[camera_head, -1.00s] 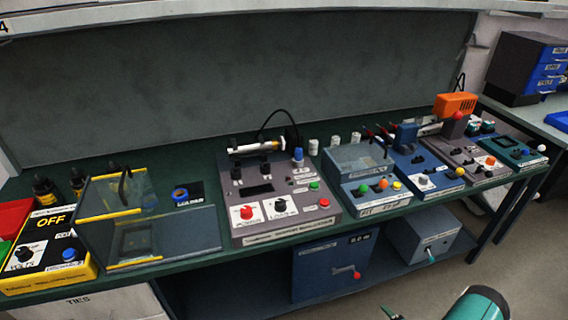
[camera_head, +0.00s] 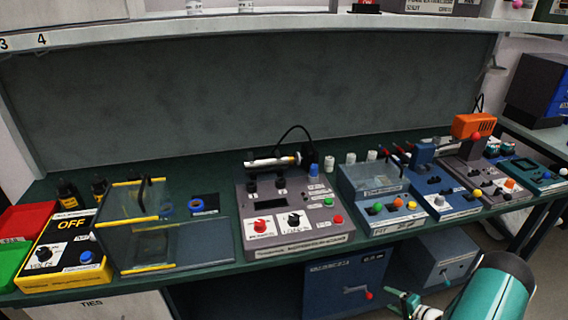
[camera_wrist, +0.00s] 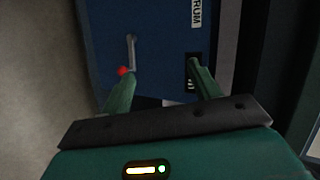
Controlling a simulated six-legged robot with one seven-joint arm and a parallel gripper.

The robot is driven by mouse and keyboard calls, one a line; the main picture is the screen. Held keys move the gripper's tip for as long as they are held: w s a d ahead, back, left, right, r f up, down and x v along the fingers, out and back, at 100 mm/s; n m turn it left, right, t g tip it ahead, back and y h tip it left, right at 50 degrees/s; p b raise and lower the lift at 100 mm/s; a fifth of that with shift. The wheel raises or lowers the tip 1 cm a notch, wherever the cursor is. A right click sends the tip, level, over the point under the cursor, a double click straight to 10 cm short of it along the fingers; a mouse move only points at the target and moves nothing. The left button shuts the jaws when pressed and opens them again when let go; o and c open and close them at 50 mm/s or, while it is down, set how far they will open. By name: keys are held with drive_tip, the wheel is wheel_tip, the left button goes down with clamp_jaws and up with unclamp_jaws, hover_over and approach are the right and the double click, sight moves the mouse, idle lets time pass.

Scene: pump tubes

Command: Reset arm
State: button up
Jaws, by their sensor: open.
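My gripper (camera_wrist: 162,82) is open and empty, with its two green fingers apart in the wrist view. Beyond them is the front of the blue box (camera_wrist: 158,30), with a grey crank and a red knob (camera_wrist: 122,71) that shows close to the left fingertip. I cannot tell whether they touch. In the head view my gripper (camera_head: 403,303) is at the bottom edge, right of and below the red knob (camera_head: 369,295) of the blue box (camera_head: 335,275) under the bench. My teal arm reaches in from the lower right.
The green bench top holds a syringe pump unit (camera_head: 293,236), a blue unit with coloured buttons (camera_head: 378,222), a yellow voltage box (camera_head: 60,272) and a clear-walled box (camera_head: 150,215). A grey-blue box (camera_head: 437,262) stands on the lower shelf. The floor in front is partly visible.

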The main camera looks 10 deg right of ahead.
drive_tip(key=w+a+r+n+g+y, duration=0.25)
drive_tip(key=a+r, duration=0.25)
drive_tip(key=r, duration=0.4)
drive_tip(key=w+a+r+n+g+y, duration=0.1)
drive_tip(key=w+a+r+n+g, duration=0.3)
drive_tip(key=r, duration=0.6)
drive_tip(key=s+a+r+n+g+h, duration=0.1)
drive_tip(key=s+a+r+n, duration=0.15)
drive_tip(key=a+r, duration=1.05)
drive_tip(key=s+a+r+n+h, duration=0.1)
drive_tip(key=s+a+r+h, duration=0.1)
drive_tip(key=s+a+r, duration=0.2)
drive_tip(key=s+a+r+n+t+h, duration=0.1)
drive_tip(key=s+a+r+h, duration=0.2)
drive_tip(key=s+r, duration=0.5)
drive_tip(key=s+a+r+n+h, duration=0.2)
drive_tip(key=s+a+r, duration=0.3)
drive_tip(key=s+r, duration=0.2)
drive_tip(key=shift+s, duration=1.05)
drive_tip(key=shift+h, duration=0.25)
drive_tip(key=c, duration=0.5)
drive_tip(key=shift+c, duration=0.3)
